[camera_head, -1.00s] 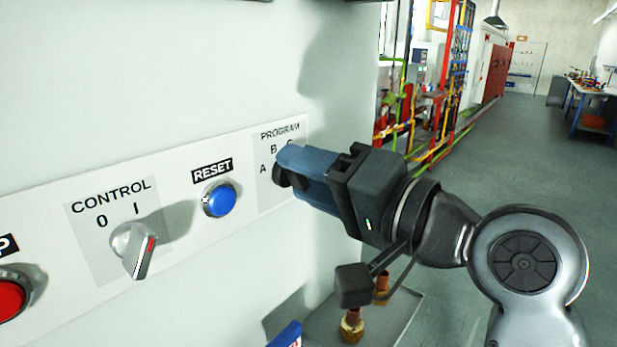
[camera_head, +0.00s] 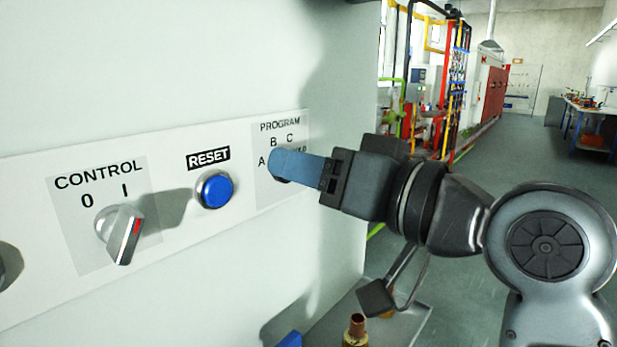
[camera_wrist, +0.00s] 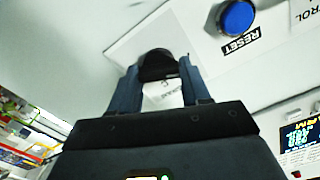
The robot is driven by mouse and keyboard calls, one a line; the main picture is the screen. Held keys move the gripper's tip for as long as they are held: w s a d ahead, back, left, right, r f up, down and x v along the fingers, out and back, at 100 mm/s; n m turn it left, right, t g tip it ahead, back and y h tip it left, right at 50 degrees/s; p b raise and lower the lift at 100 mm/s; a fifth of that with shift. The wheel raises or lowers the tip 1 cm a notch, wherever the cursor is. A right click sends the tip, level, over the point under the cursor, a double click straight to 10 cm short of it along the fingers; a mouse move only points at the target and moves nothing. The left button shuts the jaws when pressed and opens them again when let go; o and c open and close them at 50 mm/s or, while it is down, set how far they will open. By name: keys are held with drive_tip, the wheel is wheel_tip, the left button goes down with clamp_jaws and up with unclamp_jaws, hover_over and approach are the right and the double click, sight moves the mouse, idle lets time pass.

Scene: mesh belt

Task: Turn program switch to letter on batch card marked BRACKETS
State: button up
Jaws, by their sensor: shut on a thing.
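The program switch is a dark knob (camera_wrist: 158,66) held between the two blue fingers of my gripper (camera_wrist: 157,85) in the wrist view. In the head view my gripper (camera_head: 278,163) reaches the panel from the right and its fingers cover most of the switch. The PROGRAM label plate (camera_head: 280,127) shows the letters A, B and C. I cannot make out a batch card marked BRACKETS in either view.
A blue RESET button (camera_head: 215,190) and the CONTROL switch (camera_head: 121,235) are left of the program switch. A lit display (camera_wrist: 297,135) shows at the right of the wrist view. A copper fitting (camera_head: 356,328) stands below my gripper.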

idle(0.4)
drive_tip(key=o, duration=1.1)
drive_tip(key=shift+c, duration=0.2)
drive_tip(key=shift+d, duration=0.1)
drive_tip(key=b+v, duration=0.1)
drive_tip(key=v, duration=0.6)
drive_tip(key=shift+s+d, duration=0.2)
drive_tip(key=shift+d, duration=0.05)
